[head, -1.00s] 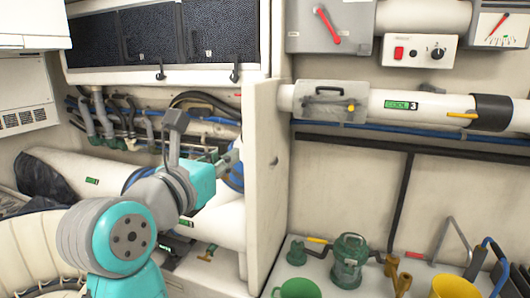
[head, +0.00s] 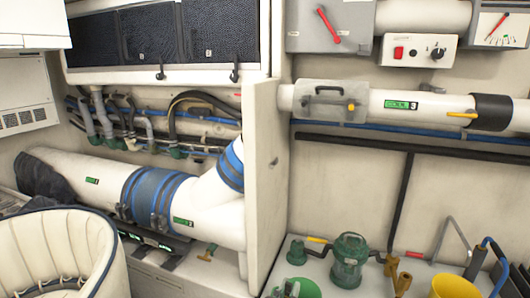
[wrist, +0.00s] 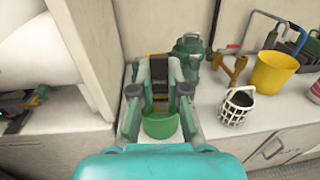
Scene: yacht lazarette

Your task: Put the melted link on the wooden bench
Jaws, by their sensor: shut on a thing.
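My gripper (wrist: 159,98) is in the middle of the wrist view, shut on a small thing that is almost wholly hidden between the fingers. I take it for the melted link, but its shape cannot be made out. I see no wooden bench in either view.
A green pump-like unit (head: 349,262) stands behind the bucket. A yellow bucket (wrist: 277,73) and a white basket (wrist: 236,106) stand to the right. A white partition (head: 262,180) and large white pipes (head: 85,176) are on the left. Brass fittings (head: 397,275) are on the counter.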

